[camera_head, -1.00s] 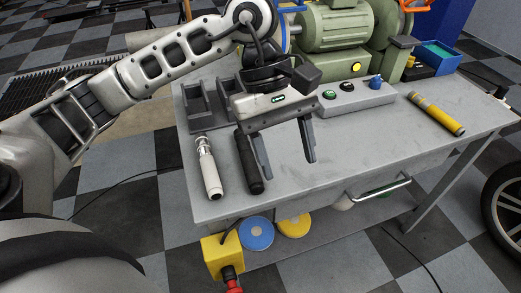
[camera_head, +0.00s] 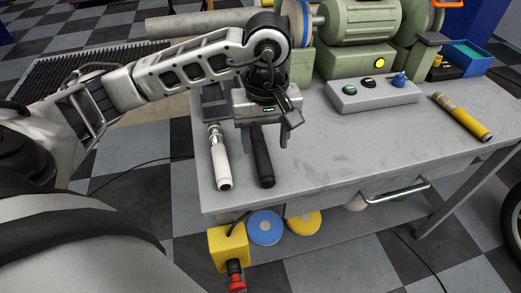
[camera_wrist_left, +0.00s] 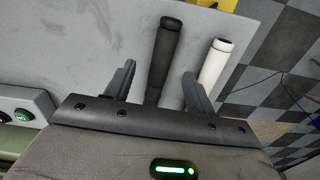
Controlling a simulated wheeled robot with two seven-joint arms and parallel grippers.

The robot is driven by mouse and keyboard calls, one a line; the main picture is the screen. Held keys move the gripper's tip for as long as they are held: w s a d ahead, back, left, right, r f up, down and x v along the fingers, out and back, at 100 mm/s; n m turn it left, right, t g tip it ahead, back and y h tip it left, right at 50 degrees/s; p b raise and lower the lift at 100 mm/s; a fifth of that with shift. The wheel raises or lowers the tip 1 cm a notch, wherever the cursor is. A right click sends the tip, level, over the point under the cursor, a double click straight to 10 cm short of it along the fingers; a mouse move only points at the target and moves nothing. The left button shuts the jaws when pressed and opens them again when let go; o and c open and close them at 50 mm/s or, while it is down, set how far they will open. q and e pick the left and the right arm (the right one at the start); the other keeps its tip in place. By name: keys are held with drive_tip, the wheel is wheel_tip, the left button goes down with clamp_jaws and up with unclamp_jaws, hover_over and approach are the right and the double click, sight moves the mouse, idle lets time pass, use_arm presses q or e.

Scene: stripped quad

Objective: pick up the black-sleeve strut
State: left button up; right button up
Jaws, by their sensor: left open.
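The black-sleeve strut (camera_head: 262,162) lies on the grey bench top near its front left edge, its far end hidden under my left gripper. My left gripper (camera_head: 266,141) is open just above and behind that strut. In the left wrist view the strut (camera_wrist_left: 163,58) passes between the two spread fingers of the gripper (camera_wrist_left: 159,70), with a gap on both sides. A white-sleeve strut (camera_head: 220,164) lies just left of the black one; it also shows in the left wrist view (camera_wrist_left: 214,63), beyond one finger. My right gripper is out of view.
A yellow strut (camera_head: 462,118) lies at the bench's right. A button box (camera_head: 374,95) and the green grinder (camera_head: 355,60) stand at the back. The bench top (camera_head: 345,145) is clear to the right of the black strut.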

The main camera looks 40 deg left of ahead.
sight(263, 157)
use_arm(q)
wheel_tip(263, 157, down, 5)
drive_tip(key=shift+s+a+f, duration=0.1)
drive_tip(key=shift+a, duration=0.05)
drive_tip(key=c, duration=1.1)
drive_tip(key=shift+o, duration=0.2)
drive_tip(key=shift+p, duration=0.3)
